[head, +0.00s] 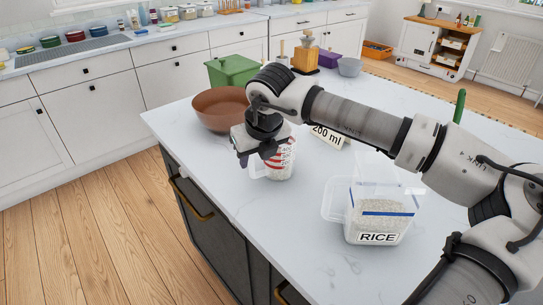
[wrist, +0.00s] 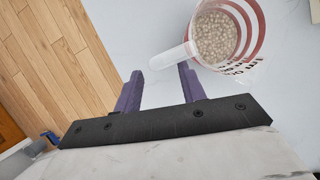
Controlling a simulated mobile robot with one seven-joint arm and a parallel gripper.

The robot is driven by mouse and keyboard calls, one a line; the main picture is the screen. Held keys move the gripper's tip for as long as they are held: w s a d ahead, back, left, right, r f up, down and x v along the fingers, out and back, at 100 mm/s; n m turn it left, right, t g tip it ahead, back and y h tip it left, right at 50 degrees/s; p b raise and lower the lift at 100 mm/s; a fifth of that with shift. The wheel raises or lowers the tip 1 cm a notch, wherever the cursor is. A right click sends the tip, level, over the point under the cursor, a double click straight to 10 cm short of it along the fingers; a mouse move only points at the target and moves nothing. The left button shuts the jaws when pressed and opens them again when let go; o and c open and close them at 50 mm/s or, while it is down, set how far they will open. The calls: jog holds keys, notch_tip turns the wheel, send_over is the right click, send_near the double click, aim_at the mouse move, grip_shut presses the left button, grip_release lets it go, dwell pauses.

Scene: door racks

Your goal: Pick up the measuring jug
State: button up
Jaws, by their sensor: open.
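The measuring jug (head: 283,165) stands on the island worktop, clear with red markings, partly hidden by my gripper in the head view. In the wrist view the jug (wrist: 250,42) is at the upper right, seen from above, with pale grains inside. Its pale handle (wrist: 172,56) points down-left toward the gap between my fingertips. My gripper (wrist: 160,78) is open and empty, with purple fingers on either side of the handle's line. The handle's end appears just at or beyond the fingertips; I cannot tell how far between them it is. In the head view my gripper (head: 258,160) is beside the jug's left side.
A brown bowl (head: 221,108) sits behind my gripper, and a green box (head: 232,71) behind that. A "200 ml" card (head: 326,136) stands right of the jug. A clear container labelled RICE (head: 378,225) stands nearer, at the right. The worktop's left front (head: 225,180) is clear.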

aim_at(253, 164)
jog(key=p+x, duration=0.1)
jog(key=x, duration=0.3)
jog(key=shift+s+a+f, duration=0.1)
jog(key=shift+a, duration=0.05)
grip_shut()
